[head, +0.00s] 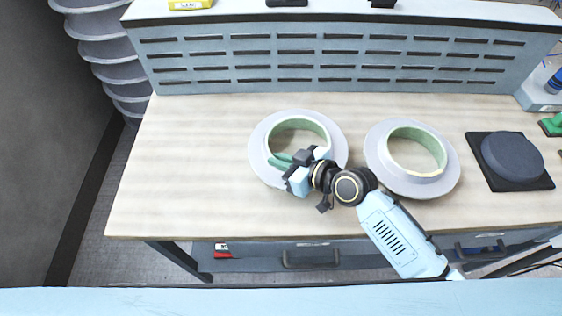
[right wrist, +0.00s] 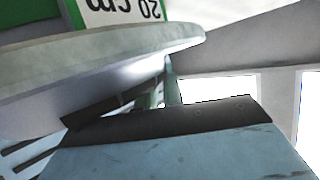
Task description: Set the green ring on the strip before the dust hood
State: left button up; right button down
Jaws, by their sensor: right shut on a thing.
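A wide pale grey ring (head: 262,133) with a green inner collar is at the middle of the bench in the head view. My right gripper (head: 285,163) is shut on its front part, and the gripper and wrist cover some of it. In the right wrist view a pale rim (right wrist: 110,60) lies close by the jaws; I cannot tell if the ring is clear of the bench. A similar ring (head: 438,187) with a green collar lies just to its right. The slotted grey panel of the dust hood (head: 230,60) runs along the back. My left gripper is not in view.
The pale wooden bench top (head: 180,160) is clear to the left and along the foot of the panel. A dark square plate with a round grey pad (head: 512,155) lies at the right. A green and white label (right wrist: 125,10) reads 20 cm.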

jog(key=shift+f, duration=0.25)
jog(key=c, duration=1.5)
grip_release()
jog(key=v, duration=1.2)
jog(key=shift+f, duration=0.1)
